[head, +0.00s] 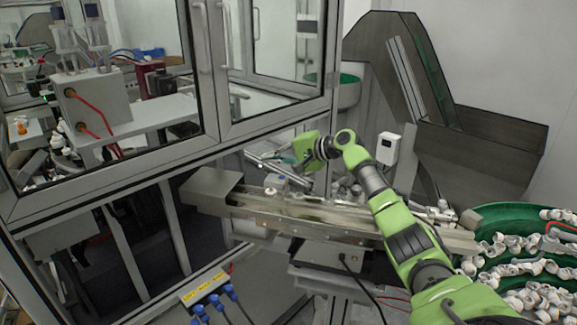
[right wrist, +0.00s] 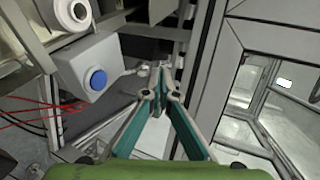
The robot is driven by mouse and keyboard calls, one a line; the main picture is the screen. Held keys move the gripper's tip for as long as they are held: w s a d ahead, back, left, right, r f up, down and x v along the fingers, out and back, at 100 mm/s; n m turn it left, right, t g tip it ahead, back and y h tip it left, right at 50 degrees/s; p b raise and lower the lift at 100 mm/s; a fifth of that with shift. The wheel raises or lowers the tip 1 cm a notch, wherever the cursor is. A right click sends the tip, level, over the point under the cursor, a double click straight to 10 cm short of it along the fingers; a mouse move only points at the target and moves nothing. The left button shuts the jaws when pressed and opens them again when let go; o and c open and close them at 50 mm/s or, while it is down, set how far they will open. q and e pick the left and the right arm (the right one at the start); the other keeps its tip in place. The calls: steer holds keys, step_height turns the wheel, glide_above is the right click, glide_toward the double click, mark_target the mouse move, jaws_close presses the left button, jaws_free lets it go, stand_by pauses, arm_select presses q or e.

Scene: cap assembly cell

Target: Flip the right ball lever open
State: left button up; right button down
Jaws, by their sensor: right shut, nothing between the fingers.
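I cannot pick out the right ball lever with certainty in either view. My right gripper (head: 277,153) reaches in from the right, over the back of the metal feed rail and in front of the glazed cabinet. In the right wrist view its two teal-sided fingers (right wrist: 161,82) come together at the tips, shut with nothing between them. A grey box with a blue round disc (right wrist: 98,79) stands to the left of the fingers, apart from them. My left gripper is not in view.
The metal feed rail (head: 300,211) runs below my right arm. The cabinet's glass doors (head: 262,118) stand close behind the gripper. A green bowl (head: 500,214) of white caps is at the right. A white box (head: 388,148) is on the hopper (head: 480,150) side.

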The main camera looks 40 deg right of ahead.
steer(key=shift+w+a+f, duration=0.1)
steer(key=shift+w+a, duration=0.4)
steer(key=shift+w, duration=0.35)
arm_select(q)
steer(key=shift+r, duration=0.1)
